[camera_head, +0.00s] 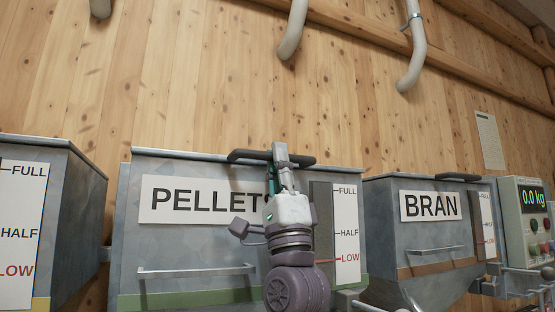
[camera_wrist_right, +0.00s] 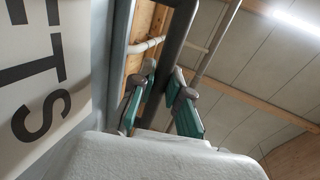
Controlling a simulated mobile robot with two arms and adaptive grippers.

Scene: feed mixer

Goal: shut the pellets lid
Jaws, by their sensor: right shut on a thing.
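The pellets bin (camera_head: 190,245) is a grey metal hopper labelled PELLETS in the middle of the head view. Its lid (camera_head: 170,153) shows only as a thin edge along the bin's top and looks level there; any small gap beneath it cannot be told. A dark bar handle (camera_head: 303,159) is at the lid's front. My right gripper (camera_head: 280,155) reaches up in front of the bin and is shut on this handle. In the right wrist view, the green-padded fingers of my right gripper (camera_wrist_right: 165,85) are on both sides of the dark handle bar (camera_wrist_right: 180,35). My left gripper is not in view.
The bran bin (camera_head: 390,245) stands to the right, with a scale box (camera_head: 524,225) reading 0.0 kg beyond it. Another bin (camera_head: 75,220) is at the left. A rail (camera_head: 195,271) crosses the pellets bin's front. Pipes (camera_head: 293,30) hang above; the space between is free.

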